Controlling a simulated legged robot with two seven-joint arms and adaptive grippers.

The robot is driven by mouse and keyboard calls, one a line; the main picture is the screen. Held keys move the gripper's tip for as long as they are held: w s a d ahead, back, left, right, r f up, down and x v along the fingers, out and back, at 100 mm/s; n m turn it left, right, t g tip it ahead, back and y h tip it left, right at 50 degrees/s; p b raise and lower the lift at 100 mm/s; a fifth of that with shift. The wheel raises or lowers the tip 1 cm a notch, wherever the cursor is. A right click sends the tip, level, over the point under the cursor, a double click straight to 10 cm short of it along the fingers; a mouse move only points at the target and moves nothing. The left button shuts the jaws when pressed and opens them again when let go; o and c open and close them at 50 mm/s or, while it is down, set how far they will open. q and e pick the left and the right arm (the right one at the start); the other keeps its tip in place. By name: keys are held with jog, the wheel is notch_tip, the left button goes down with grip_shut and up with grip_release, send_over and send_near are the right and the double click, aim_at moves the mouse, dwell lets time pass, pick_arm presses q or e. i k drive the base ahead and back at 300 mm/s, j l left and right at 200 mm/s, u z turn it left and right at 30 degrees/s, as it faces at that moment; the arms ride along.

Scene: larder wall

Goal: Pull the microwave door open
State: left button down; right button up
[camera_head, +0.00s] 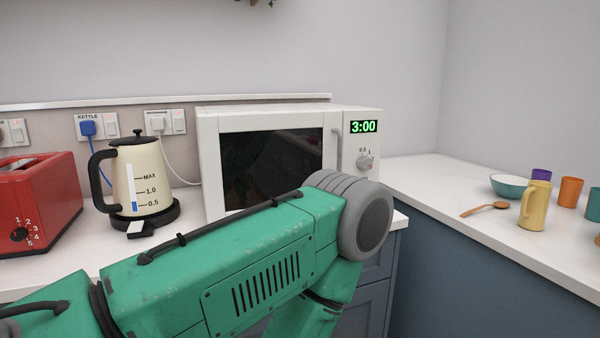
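The white microwave (290,113) stands on the counter in the middle of the head view. Its door, with a dark window (262,160), looks shut. A grey handle (336,148) runs down the right edge of the door, its lower end close to my arm in the picture. The green clock display (364,127) reads 3:00 above a dial (365,162). My green left arm comes in from the left and covers the microwave's lower front. Its joint bends downward out of the frame. Neither gripper shows.
A cream kettle (142,178) and a red toaster (38,205) stand left of the microwave. The right counter's near left part is clear.

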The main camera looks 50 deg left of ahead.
aim_at(253, 159)
jog(key=u, duration=1.45)
